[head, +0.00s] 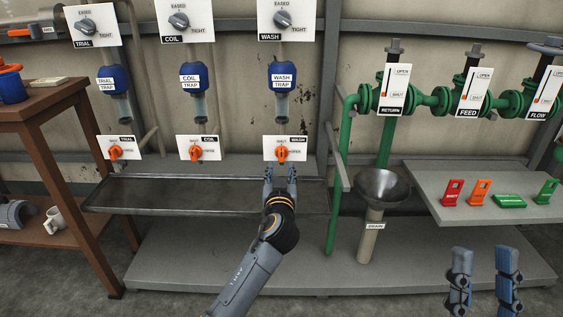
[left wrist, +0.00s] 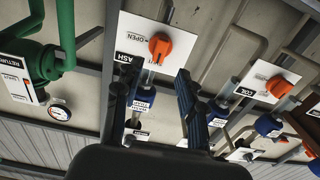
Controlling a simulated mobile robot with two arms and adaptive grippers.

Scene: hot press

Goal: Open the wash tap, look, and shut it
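My left gripper (head: 280,172) is just below the tap, fingers apart and empty; both fingers (left wrist: 160,75) show in the left wrist view, reaching toward the plate. My right gripper (head: 484,255) is open and empty at the lower right.
A long metal tray (head: 150,190) runs under the taps. The coil tap (head: 196,153) and trial tap (head: 115,152) are to the left. A drain funnel (head: 383,187), green pipes (head: 345,130) and a shelf (head: 430,190) with coloured tags stand right. A wooden table (head: 40,115) is far left.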

